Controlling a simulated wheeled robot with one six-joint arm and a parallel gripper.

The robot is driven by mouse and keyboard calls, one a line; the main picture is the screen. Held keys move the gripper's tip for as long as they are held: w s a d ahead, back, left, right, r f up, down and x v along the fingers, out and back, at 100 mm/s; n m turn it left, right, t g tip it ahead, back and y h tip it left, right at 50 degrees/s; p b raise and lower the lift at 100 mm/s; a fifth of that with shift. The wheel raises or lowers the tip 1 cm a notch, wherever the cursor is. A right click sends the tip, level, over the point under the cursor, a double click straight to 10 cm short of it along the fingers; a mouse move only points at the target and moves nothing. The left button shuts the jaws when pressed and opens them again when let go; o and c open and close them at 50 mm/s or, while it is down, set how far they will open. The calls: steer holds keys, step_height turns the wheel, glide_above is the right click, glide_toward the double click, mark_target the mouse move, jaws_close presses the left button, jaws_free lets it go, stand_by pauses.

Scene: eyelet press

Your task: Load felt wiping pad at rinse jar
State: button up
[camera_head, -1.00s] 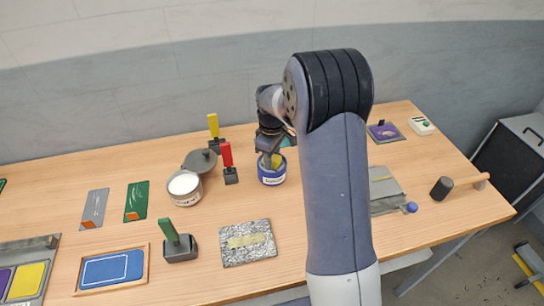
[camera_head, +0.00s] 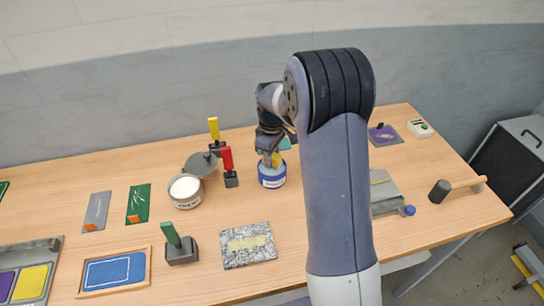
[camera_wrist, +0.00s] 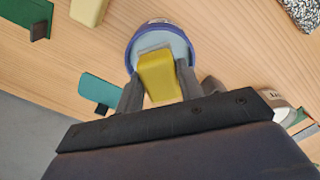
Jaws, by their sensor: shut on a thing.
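My gripper (camera_wrist: 157,82) is shut on a yellow block (camera_wrist: 158,75), which I take to be the felt wiping pad or its handle. The block's far end has a paler, whitish part. The block points down over the mouth of the blue-rimmed rinse jar (camera_wrist: 132,50), which holds something pale blue-grey. In the head view the jar (camera_head: 271,182) is blue with a white label, and the yellow block shows at its mouth below my gripper (camera_head: 272,152). I cannot tell whether the pad touches the liquid or the jar's wall.
A red-handled tool (camera_head: 227,158) and a white-filled tin (camera_head: 186,190) stand left of the jar. A yellow-handled tool (camera_head: 214,128) stands behind them. A speckled plate (camera_head: 249,257) lies in front. A teal item (camera_wrist: 105,90) is close behind the jar. Bare wood lies between jar and plate.

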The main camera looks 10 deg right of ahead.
steer(key=shift+r+p, duration=1.45)
steer(key=shift+r, duration=0.95)
